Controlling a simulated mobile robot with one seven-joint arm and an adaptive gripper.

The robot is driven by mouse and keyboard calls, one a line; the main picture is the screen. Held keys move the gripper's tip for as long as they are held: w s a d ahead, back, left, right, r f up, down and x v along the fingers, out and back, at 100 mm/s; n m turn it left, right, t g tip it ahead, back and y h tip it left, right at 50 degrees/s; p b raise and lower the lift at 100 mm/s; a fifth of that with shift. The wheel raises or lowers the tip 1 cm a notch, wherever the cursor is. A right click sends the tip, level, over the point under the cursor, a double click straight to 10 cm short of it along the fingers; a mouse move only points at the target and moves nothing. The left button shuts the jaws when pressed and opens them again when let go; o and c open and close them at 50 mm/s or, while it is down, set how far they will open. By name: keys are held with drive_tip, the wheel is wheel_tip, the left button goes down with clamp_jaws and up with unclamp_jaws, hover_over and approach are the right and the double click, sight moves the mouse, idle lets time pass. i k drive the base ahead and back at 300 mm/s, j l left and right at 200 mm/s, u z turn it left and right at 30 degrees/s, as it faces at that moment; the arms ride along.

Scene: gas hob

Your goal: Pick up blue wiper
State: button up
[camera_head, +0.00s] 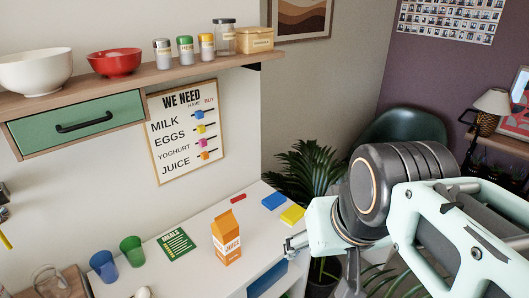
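A flat blue block, which looks like the blue wiper (274,201), lies on the white counter (208,222) near its far right end. A yellow block (292,214) lies just to its right and nearer to me. My arm comes in from the right, and part of my gripper (296,243) shows at the counter's right edge, nearer to me than both blocks. It appears apart from the blue wiper. Most of the gripper is hidden behind my arm, so its opening does not show.
A red item (238,198) lies left of the blue wiper. An orange juice carton (226,238) stands upright nearer to me. A green booklet (176,244), a green cup (132,251) and a blue cup (103,266) are further left. A shelf (140,79) overhangs the back left.

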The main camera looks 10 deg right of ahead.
sight(273, 201)
drive_tip(key=z, duration=2)
drive_tip(key=u, duration=2)
drive_tip(key=i+l, duration=0.85)
drive_tip(key=i, duration=0.2)
